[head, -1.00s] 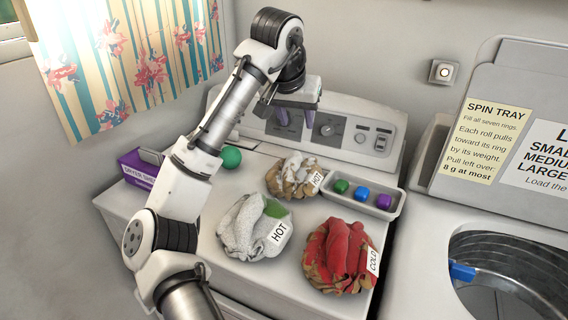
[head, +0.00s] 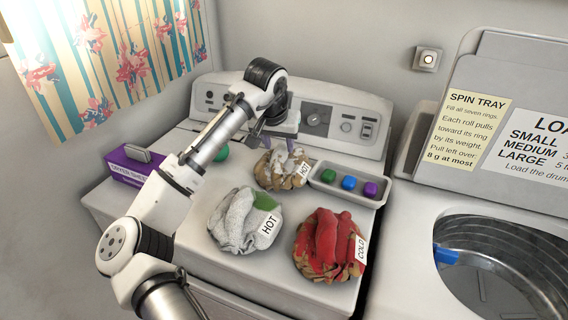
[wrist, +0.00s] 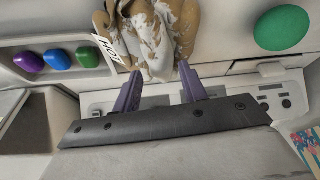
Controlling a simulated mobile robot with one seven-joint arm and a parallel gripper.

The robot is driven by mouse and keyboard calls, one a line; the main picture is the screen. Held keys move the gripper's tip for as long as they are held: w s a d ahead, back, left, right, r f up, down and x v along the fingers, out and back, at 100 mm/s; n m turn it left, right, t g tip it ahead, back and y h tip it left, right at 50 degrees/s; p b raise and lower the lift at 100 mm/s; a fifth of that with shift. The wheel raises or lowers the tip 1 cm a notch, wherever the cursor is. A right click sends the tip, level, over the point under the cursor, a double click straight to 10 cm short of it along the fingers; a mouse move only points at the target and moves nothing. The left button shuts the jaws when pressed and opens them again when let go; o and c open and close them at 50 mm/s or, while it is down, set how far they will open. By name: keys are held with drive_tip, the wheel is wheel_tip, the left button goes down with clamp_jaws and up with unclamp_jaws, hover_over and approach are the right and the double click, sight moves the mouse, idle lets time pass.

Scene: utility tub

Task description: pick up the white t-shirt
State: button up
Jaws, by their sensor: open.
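A white-grey cloth bundle (head: 232,222) with a green patch and a HOT tag lies on the white machine top, front middle; it is the whitest cloth in view. A tan and white bundle (head: 272,172), also tagged HOT, lies behind it and shows in the wrist view (wrist: 160,35). I cannot tell their garment shapes. My gripper (head: 274,141) is at the back of the machine, just behind and above the tan and white bundle. Its purple fingers (wrist: 160,72) are apart and empty, pointing at that bundle's edge in the wrist view.
A red and tan bundle (head: 325,245) tagged COLD lies front right. A green ball (wrist: 283,29) and a purple box (head: 128,166) are at the left. The control panel (head: 340,115) rises behind; an open drum (head: 500,265) is right.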

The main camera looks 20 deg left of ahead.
sight(279, 149)
drive_tip(key=shift+x, duration=1.5)
drive_tip(key=shift+c, duration=0.4)
clamp_jaws()
drive_tip(key=shift+r, duration=0.1)
